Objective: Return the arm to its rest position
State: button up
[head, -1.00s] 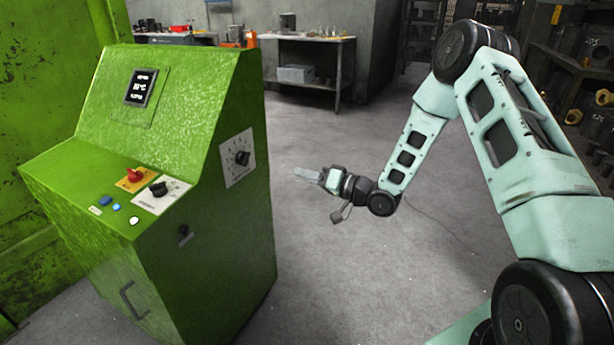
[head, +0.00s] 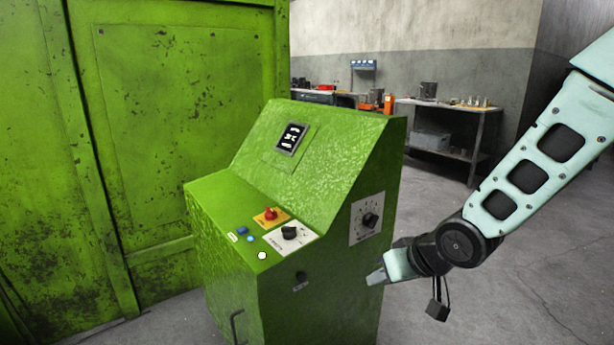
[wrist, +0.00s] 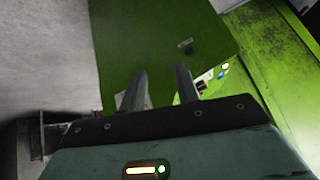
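My arm reaches in from the right in the head view. My gripper (head: 378,277) points left at the right side of the green control console (head: 325,270), low and near its side face. I cannot tell the exact gap to the panel. In the wrist view, the two fingers (wrist: 159,88) stand apart with nothing between them. The console carries a dark display (head: 291,138), a red knob (head: 270,213), a black knob (head: 289,232) and a side dial (head: 370,220).
A tall green press wall (head: 180,130) stands behind and left of the console. A workbench (head: 450,105) with small items is at the back right. Grey floor (head: 530,290) is open right of the console, under my arm.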

jog(key=s+a+r+n+g+h, duration=0.1)
jog(key=s+r+n+g+h, duration=0.15)
jog(key=s, duration=1.05)
jog(key=s+a+r+n+g+h, duration=0.15)
jog(key=s+g, duration=0.25)
jog(key=s, duration=0.9)
notch_tip(320, 180, up, 15)
jog(key=s+d+p, duration=0.1)
jog(key=p, duration=1.3)
jog(key=shift+s, duration=0.15)
jog(key=shift+d, duration=0.1)
